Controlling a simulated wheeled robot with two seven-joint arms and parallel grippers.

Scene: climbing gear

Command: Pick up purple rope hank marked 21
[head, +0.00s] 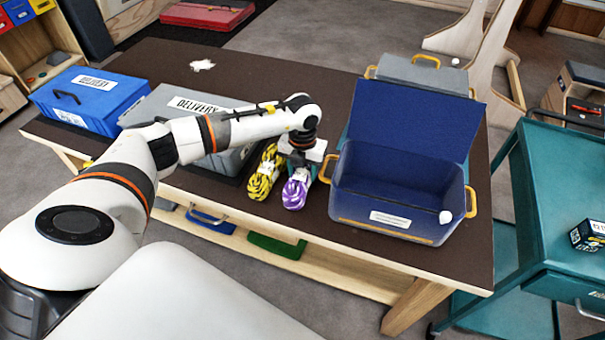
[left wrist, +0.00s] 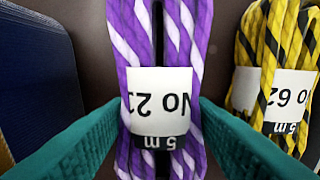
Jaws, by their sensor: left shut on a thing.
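The purple and white rope hank (head: 295,191) lies on the dark table top, between a yellow and black hank and the open blue box. In the left wrist view its white label reads "No 21" and "5 m", upside down, on the hank (left wrist: 162,40). My left gripper (head: 301,172) is over the hank, pointing down. In the left wrist view its teal fingers (left wrist: 160,125) are on both sides of the labelled middle, shut on the hank. The hank looks still at table height. My right gripper is not in view.
The yellow and black hank (head: 265,172), labelled "No 62" in the left wrist view (left wrist: 285,80), lies close beside. The open blue box (head: 385,228) stands to the right. A grey delivery box (head: 235,160) and a blue one (head: 90,100) stand left. A teal cart (head: 560,230) is at right.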

